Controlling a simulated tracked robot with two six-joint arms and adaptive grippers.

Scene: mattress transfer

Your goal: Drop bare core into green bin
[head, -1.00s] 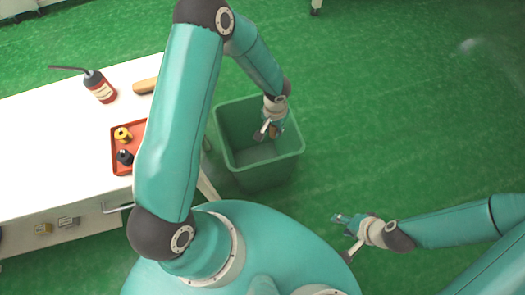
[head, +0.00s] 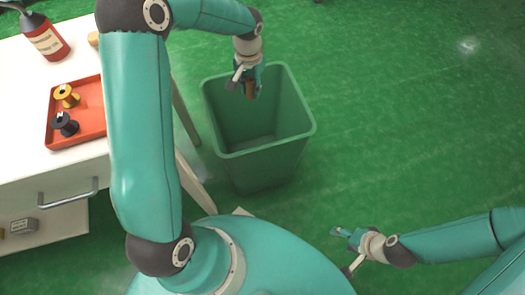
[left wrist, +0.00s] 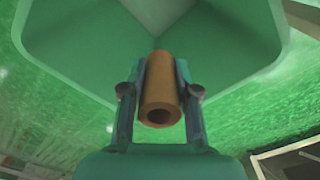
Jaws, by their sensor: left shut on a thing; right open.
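The bare core (left wrist: 160,92) is a brown hollow tube. My left gripper (left wrist: 158,95) is shut on it, with a finger on each side. In the head view my left gripper (head: 246,85) holds the core (head: 251,90) over the back left part of the green bin (head: 272,149). The bin stands on the floor, open at the top, and the inside that shows is empty. Its walls (left wrist: 100,60) fill much of the left wrist view. My right gripper (head: 343,240) is open and empty, at the lower right, away from the bin.
A white table (head: 25,95) stands at the left with a red tray (head: 90,122) holding a yellow spool (head: 66,96) and a black spool (head: 65,124). A red bottle (head: 45,37) stands behind the tray. The green floor right of the bin is clear.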

